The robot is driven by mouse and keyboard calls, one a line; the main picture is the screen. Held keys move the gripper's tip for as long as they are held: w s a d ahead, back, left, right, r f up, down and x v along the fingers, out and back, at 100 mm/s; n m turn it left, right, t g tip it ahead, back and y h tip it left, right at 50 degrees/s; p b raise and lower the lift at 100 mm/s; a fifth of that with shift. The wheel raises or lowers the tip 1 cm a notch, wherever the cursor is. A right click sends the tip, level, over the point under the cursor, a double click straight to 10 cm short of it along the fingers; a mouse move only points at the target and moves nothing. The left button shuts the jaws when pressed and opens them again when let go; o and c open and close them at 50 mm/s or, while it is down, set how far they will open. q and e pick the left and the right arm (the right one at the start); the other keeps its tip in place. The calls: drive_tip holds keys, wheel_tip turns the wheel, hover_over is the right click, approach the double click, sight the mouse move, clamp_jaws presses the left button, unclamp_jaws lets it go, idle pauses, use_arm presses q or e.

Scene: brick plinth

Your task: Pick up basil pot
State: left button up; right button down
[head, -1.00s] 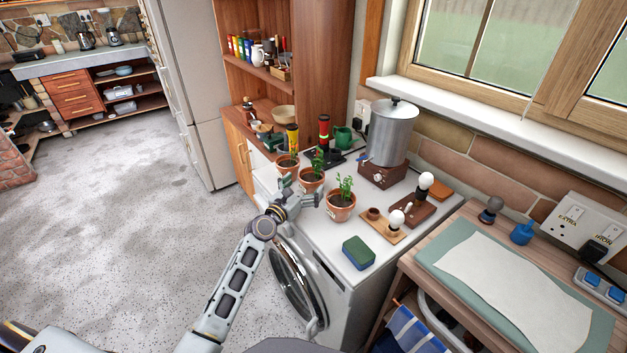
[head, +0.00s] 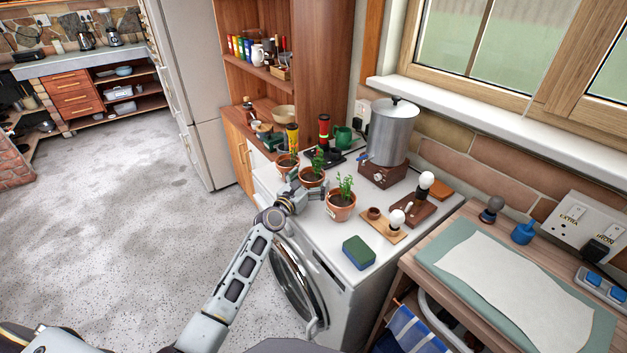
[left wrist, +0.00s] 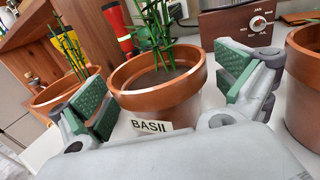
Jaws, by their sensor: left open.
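Three terracotta pots with green plants stand in a row on the white top of the washing machine (head: 340,240). The basil pot (head: 311,177) is the middle one. In the left wrist view its front label reads BASIL, and the pot (left wrist: 160,98) sits upright in the centre. My left gripper (head: 306,189) is open at the near side of this pot. Its green-padded fingers (left wrist: 168,95) are spread to the left and right of the pot, with visible gaps. The lower front of the pot is partly hidden by the gripper body. My right gripper is not in view.
One plant pot (head: 341,207) is close on the right, another (head: 287,164) close on the left and behind.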

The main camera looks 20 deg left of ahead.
use_arm(q)
drive_tip(key=shift+w+d, duration=0.1)
drive_tip(key=shift+w, duration=0.5)
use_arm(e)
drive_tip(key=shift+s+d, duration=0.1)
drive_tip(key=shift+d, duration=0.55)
use_arm(q)
drive_tip(key=shift+c, duration=0.3)
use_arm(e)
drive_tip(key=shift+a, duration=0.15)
